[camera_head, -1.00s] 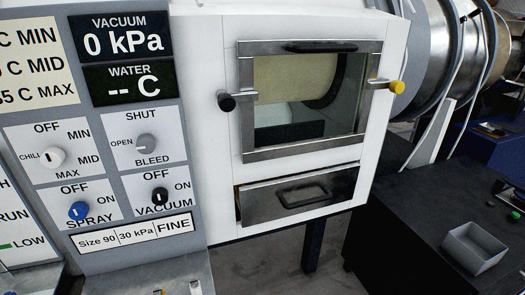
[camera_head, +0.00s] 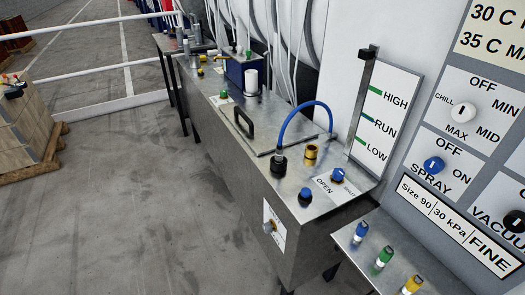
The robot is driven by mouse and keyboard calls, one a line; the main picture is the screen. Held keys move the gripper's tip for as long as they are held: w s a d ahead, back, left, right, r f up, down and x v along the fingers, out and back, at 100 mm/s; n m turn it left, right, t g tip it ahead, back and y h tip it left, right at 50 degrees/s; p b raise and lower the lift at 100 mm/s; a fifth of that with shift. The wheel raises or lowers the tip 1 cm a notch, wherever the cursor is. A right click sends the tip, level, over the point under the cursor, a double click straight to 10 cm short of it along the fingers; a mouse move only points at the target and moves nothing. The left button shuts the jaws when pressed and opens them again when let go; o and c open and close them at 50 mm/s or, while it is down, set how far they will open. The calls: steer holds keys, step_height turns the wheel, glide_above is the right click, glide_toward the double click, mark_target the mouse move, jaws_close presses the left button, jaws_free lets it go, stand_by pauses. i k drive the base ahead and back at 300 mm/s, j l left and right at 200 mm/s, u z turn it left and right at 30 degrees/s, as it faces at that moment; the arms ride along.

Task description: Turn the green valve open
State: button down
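No part clearly reads as a green valve. A small green knob (camera_head: 224,94) sits on a pale label on the steel bench (camera_head: 225,130), too small to read. A second small green part (camera_head: 249,54) shows on top of the dark blue box farther back. A blue knob (camera_head: 337,175) sits by a label reading OPEN at the bench's near end. My gripper is not in view.
Blue, green (camera_head: 383,257) and yellow capped vials stand on a shelf (camera_head: 350,235) at the lower right. A blue hose (camera_head: 303,108) arches over the bench top. The control panel (camera_head: 480,150) is at the right. A crate on a pallet (camera_head: 30,175) stands left; grey floor between is clear.

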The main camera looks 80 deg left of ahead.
mark_target(223, 93)
steer(key=u, duration=2.2)
steer(key=i+j, duration=0.55)
steer(key=i, duration=0.3)
steer(key=i+j, duration=0.1)
steer(key=j, duration=0.25)
steer(key=i+j, duration=0.15)
steer(key=j, duration=0.15)
steer(key=i+j, duration=0.1)
steer(key=j, duration=0.25)
steer(key=i+j, duration=0.15)
steer(key=j, duration=0.65)
steer(key=k+u, duration=0.05)
steer(key=k, duration=0.05)
